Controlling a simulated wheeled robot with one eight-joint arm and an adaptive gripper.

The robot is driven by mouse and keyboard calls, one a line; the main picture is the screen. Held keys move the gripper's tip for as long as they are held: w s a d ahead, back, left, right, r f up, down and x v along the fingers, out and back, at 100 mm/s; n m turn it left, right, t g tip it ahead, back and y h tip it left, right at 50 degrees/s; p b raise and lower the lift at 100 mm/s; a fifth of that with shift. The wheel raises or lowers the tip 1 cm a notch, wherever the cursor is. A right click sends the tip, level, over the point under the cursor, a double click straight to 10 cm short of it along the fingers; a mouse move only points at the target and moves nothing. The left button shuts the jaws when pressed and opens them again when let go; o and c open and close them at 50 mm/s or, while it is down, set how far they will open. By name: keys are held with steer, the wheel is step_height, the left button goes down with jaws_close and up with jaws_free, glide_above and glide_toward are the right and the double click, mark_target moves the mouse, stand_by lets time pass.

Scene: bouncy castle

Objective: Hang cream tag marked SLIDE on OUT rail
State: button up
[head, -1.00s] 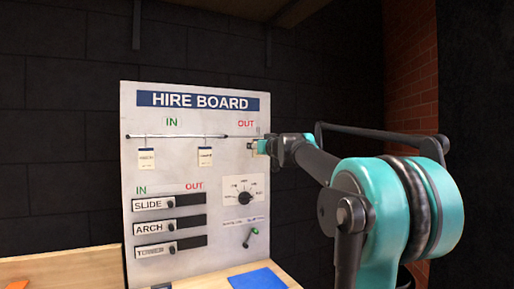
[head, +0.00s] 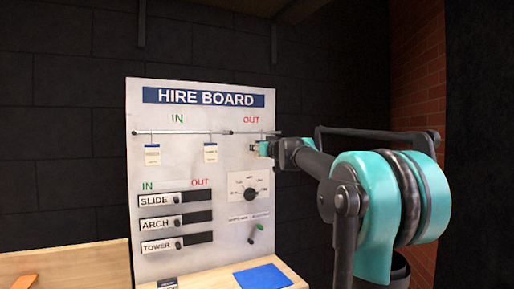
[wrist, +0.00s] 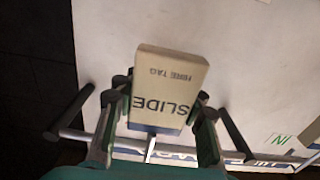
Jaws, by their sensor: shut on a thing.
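The cream tag marked SLIDE (wrist: 168,85) is between the fingers of my gripper (wrist: 160,112) in the wrist view, its lettering upside down and a dark blue band at its lower end. My gripper (head: 260,148) is shut on it, at the right end of the board under the red OUT label in the head view. The tag is mostly hidden there. The OUT rail (head: 248,132) runs just above the gripper. The rail also shows in the wrist view (wrist: 235,155), past the tag's banded end. I cannot tell whether the tag's loop is around the rail.
The HIRE BOARD (head: 225,170) stands upright on a wooden table. Two cream tags hang from the IN rail, one left (head: 152,155) and one right (head: 210,153). A blue mat (head: 263,277) lies in front.

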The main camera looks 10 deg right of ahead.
steer(key=o, duration=1.4)
steer(key=shift+c, duration=0.2)
steer(key=shift+s, duration=0.1)
steer(key=v, duration=1.2)
steer(key=s+a+f+g, duration=0.3)
steer(key=s+f, duration=0.1)
steer(key=f, duration=0.7)
steer(key=s+a+f+g, duration=0.2)
steer(key=s+f, duration=0.3)
steer(key=f, duration=0.7)
steer(key=s+a+f+g, duration=0.3)
steer(key=s+f, duration=0.1)
steer(key=f, duration=0.7)
steer(key=s+d+f+m+g+h, duration=0.1)
steer(key=s+d+f, duration=0.3)
steer(key=s+f, duration=0.6)
steer(key=s+d+f+m+g+h, duration=0.2)
steer(key=s+d+f+g+h, duration=0.2)
steer(key=s+f, duration=0.6)
step_height(320, 180, down, 3)
steer(key=shift+d+f+m+h, duration=0.1)
steer(key=shift+d+m+h, duration=0.2)
steer(key=shift+d, duration=0.4)
steer(key=shift+s, duration=0.1)
